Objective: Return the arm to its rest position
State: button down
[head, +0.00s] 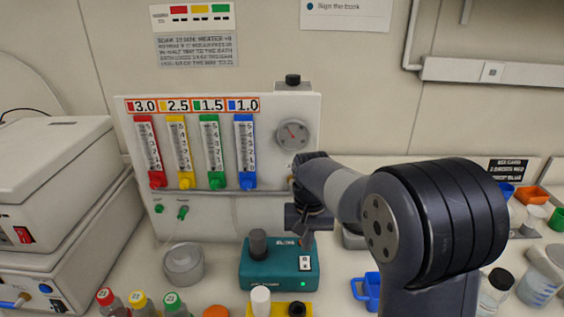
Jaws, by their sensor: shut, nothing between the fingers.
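My arm reaches in from the right, its large dark joint filling the right middle of the head view. The forearm points left and away to a wrist in front of the flow panel's lower right. My gripper (307,238) hangs down from this wrist, small and partly dark against the panel. It is shut and holds nothing. Its tips appear just above or behind the right end of a teal device (262,268) with a black knob and a white switch; I cannot tell the gap between them.
The white flow panel (270,212) carries red, yellow, green and blue flow tubes and a gauge (293,135). White boxy instruments (50,165) stand at left. Capped bottles (140,302) line the front edge. A blue holder (368,290) stands close to my arm. Coloured containers (530,195) crowd the right.

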aim_at(305, 266)
jog(key=shift+f+b, duration=2.6)
jog(key=shift+f, duration=0.7)
jog(key=shift+r, duration=0.1)
